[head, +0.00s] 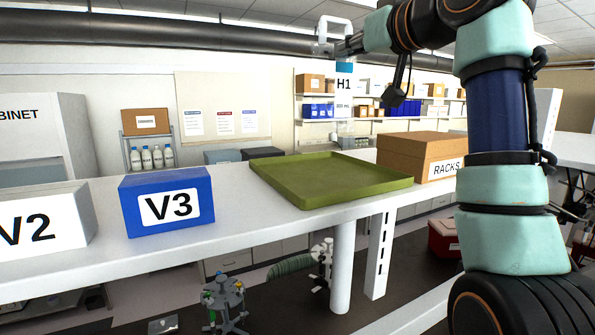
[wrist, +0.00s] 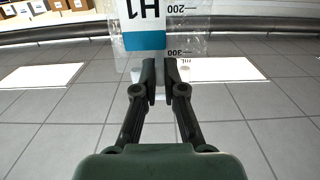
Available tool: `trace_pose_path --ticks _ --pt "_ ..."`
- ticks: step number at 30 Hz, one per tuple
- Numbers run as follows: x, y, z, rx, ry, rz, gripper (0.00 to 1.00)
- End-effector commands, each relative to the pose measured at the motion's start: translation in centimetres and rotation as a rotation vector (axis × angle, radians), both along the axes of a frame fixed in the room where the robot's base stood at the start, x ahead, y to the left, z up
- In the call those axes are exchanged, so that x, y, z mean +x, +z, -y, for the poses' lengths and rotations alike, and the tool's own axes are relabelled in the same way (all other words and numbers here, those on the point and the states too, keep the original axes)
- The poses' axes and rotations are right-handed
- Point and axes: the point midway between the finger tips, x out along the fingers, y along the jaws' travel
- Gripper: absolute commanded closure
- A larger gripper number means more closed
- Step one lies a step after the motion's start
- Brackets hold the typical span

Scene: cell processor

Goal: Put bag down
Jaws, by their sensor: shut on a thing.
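My gripper (head: 338,45) is shut on a clear bag (head: 344,86) with a white H1 label and a blue band. The bag hangs upright in the air, beyond and above the green tray in the head view. In the wrist view, the two dark fingertips (wrist: 160,66) are close together at the edge of the bag (wrist: 190,22), which shows scale marks and its label upside down. The exact grip point is hard to make out. The green tray (head: 330,178) lies empty on the white bench.
A blue V3 box (head: 160,185) and a white V2 box (head: 45,220) stand left of the tray. A brown RACKS box (head: 415,150) stands at its right. The white bench (head: 105,255) has bare space along its front edge. Shelves with boxes stand behind.

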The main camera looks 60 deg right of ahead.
Motion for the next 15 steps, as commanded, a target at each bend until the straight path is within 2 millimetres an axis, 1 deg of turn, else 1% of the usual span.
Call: trace_pose_path --ticks 2,4,6,9,14,15 --pt "0.0 -0.1 0.0 0.000 0.000 0.000 1.00" --pt "0.0 -0.9 0.1 0.000 0.000 0.000 1.00" --pt "0.1 -2.4 0.1 0.001 0.000 0.000 1.00" --pt "0.1 -3.9 0.1 0.001 0.000 0.000 1.00" --pt "0.0 -4.6 0.0 0.000 0.000 0.001 1.00" --pt "0.0 -5.1 0.0 0.000 0.000 0.000 1.00"
